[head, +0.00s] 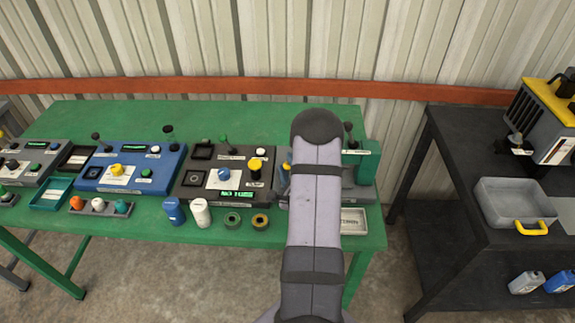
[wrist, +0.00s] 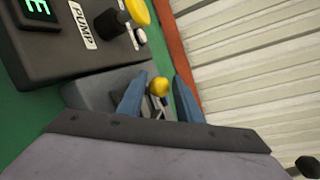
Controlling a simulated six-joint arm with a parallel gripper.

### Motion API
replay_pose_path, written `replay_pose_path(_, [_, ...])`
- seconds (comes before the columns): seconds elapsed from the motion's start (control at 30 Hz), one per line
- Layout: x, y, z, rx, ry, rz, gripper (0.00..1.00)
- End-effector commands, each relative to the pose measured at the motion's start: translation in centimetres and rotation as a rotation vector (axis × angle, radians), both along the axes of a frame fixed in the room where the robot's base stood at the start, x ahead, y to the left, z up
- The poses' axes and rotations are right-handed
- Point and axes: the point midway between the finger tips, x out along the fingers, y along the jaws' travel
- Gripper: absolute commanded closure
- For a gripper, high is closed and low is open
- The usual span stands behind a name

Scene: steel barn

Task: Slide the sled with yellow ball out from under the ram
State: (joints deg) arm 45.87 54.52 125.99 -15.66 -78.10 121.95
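A small yellow ball (wrist: 159,87) shows in the wrist view, with part of a metal fitting just below it. The sled it belongs to is mostly hidden. My gripper (wrist: 160,82) has its two blue fingers apart, one on each side of the ball in the picture, with gaps between. I cannot tell how far beyond the fingertips the ball is. In the head view my arm covers the gripper and ball. A grey and green device (head: 362,165) shows partly behind my arm; I cannot make out the ram.
The green table (head: 230,120) also bears a blue box (head: 130,168) and small bottles. A black bench (head: 450,150) stands right.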

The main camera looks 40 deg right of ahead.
Motion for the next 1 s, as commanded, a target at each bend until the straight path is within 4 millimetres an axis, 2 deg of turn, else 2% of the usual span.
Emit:
replay_pose_path(0.17, [0.0, 0.0, 0.0, 0.0, 0.0, 0.0, 0.68])
replay_pose_path(0.3, [0.0, 0.0, 0.0, 0.0, 0.0, 0.0, 1.0])
replay_pose_path(0.47, [0.1, 0.2, 0.0, 0.0, 0.0, 0.001, 1.0])
replay_pose_path(0.73, [2.2, 2.3, -0.1, -0.001, 0.0, 0.003, 1.0])
replay_pose_path(1.0, [2.5, 2.6, 0.0, 0.0, 0.0, 0.006, 1.0])
